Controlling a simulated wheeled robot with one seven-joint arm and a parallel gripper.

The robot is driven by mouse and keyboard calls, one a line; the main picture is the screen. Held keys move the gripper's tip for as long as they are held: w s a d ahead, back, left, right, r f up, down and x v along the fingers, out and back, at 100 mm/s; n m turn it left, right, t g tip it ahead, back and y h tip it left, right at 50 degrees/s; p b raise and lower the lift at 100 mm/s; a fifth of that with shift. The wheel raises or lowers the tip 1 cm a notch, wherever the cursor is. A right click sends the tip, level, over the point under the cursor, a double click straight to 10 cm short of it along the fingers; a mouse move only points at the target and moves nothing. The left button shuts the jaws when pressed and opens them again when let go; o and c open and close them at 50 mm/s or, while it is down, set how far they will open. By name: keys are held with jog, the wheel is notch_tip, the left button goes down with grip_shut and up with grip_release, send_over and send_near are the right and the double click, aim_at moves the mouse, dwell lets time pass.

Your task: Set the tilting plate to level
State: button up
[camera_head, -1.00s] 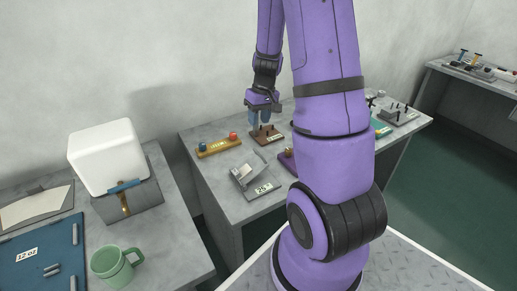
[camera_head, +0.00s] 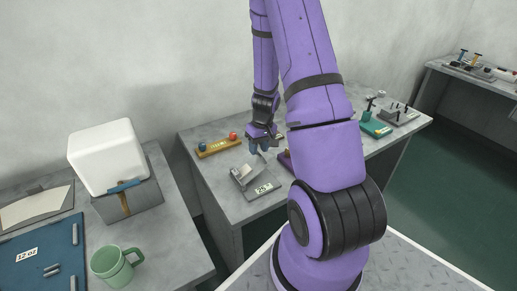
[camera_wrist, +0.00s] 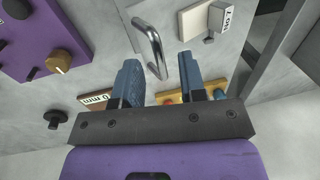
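My gripper (camera_head: 262,148) is just above and behind the plate in the head view. In the wrist view my gripper (camera_wrist: 162,68) is open, its two blue fingers apart. The handle's near end lies close to the gap between the fingertips; I cannot tell whether they touch.
A yellow bar (camera_head: 218,147) with a blue and a red knob lies behind left. A purple box (camera_wrist: 45,40) with knobs and a brown board (camera_wrist: 95,97) are near my gripper in the wrist view. A green device (camera_head: 376,127) stands farther right.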

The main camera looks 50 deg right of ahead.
jog(key=shift+f, duration=0.3)
grip_shut()
jog(key=shift+s+d+f+t+y, duration=0.15)
jog(key=shift+s+d+f+y, duration=0.05)
jog(key=shift+d+f+y, duration=0.4)
jog(key=shift+s+d+f+t+y, duration=0.15)
jog(key=shift+d+f+y, duration=0.3)
jog(key=shift+f+y, duration=0.2)
jog(key=shift+s+d+f+t+y, duration=0.1)
jog(key=shift+d+f+y, duration=0.1)
jog(key=shift+f+y, duration=0.2)
jog(key=shift+d+f+t+y, duration=0.1)
jog(key=shift+d+f+y, duration=0.15)
jog(key=shift+f+y, duration=0.2)
jog(key=shift+s+d+f+t+y, duration=0.1)
jog(key=shift+d+f+y, duration=0.1)
jog(key=shift+f+y, duration=0.2)
